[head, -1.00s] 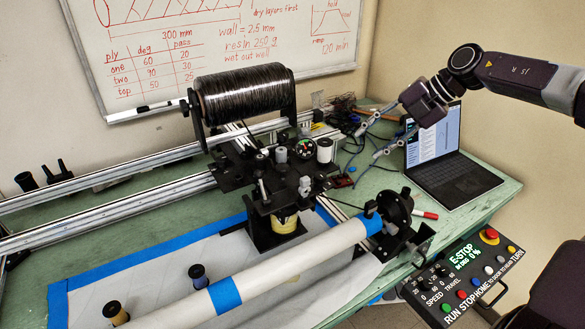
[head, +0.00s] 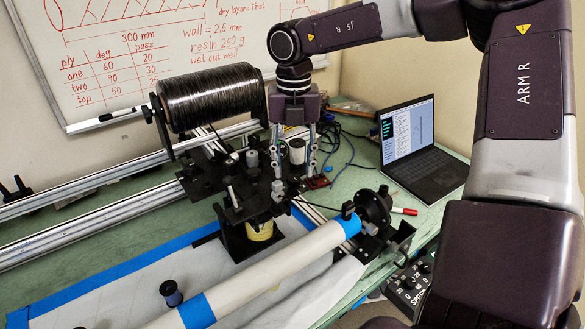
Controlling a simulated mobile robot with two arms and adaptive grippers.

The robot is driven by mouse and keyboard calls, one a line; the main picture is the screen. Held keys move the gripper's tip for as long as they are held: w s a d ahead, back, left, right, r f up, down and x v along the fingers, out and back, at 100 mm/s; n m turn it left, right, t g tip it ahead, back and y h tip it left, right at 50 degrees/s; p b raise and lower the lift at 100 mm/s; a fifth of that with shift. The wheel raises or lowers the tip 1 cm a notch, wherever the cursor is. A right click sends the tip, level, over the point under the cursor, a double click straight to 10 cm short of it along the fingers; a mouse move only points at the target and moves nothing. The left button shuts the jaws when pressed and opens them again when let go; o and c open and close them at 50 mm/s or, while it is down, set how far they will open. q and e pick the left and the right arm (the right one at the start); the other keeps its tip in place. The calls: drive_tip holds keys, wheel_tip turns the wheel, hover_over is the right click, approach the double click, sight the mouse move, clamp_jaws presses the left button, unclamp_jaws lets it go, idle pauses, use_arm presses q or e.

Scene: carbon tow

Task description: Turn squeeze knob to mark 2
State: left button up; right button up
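A small grey knob (head: 252,158) stands on top of the black carriage (head: 205,187) under the dark tow spool. I cannot tell for sure whether it is the squeeze knob, and no mark 2 is readable. My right gripper (head: 295,172) points down over the right part of the carriage, to the right of this knob. Its two fingers are spread apart and hold nothing that I can see. A white roll (head: 297,150) shows between the fingers; I cannot tell whether it is between or behind them. The coloured dial there is mostly hidden. My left gripper is out of view.
The dark tow spool (head: 212,96) stands close to the left of my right gripper. The white mandrel (head: 265,273) with blue tape crosses the front. A laptop (head: 421,150) and loose cables lie right.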

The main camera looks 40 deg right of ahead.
drive_tip(key=shift+f, duration=1)
drive_tip(key=shift+c, duration=0.5)
clamp_jaws()
